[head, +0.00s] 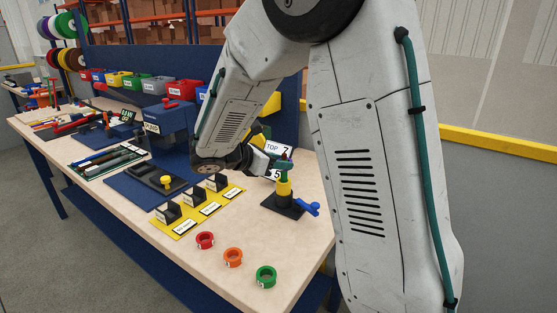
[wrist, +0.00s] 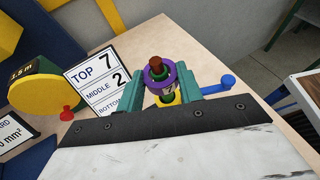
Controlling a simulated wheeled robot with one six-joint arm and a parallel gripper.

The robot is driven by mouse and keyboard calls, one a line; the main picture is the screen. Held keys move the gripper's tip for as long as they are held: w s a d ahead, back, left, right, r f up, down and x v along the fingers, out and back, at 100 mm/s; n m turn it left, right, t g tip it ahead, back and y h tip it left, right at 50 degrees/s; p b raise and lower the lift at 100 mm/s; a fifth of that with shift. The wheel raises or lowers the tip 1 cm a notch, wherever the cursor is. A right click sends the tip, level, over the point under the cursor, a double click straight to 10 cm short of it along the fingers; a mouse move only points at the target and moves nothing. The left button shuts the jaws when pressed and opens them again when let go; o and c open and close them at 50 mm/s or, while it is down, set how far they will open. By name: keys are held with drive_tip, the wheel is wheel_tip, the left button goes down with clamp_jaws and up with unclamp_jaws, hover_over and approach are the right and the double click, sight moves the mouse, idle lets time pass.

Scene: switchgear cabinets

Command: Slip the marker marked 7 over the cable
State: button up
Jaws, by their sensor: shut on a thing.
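My gripper (wrist: 166,85) is shut on a purple ring marker (wrist: 180,76) with a 7 on its side. The reddish-brown cable end (wrist: 156,65) sticks up through the ring's opening, so the ring appears to be around the cable. A yellow marker (head: 284,188) sits lower on the same upright cable and also shows below the purple ring in the wrist view (wrist: 169,99). The cable stands in a black holder (head: 283,205) with a blue lever (head: 310,208). In the head view my gripper (head: 282,167) is at the cable top and mostly hides the purple marker.
A sign (wrist: 95,78) reading TOP 7, MIDDLE 2 stands beside the holder. Red (head: 205,240), orange (head: 233,257) and green (head: 266,277) ring markers lie along the table's front. Yellow-based label stands (head: 212,208) are left of the holder.

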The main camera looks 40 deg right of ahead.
drive_tip(key=o, duration=1)
drive_tip(key=v, duration=0.7)
drive_tip(key=shift+a+r, duration=0.15)
drive_tip(key=shift+a, duration=0.25)
drive_tip(key=shift+w, duration=0.1)
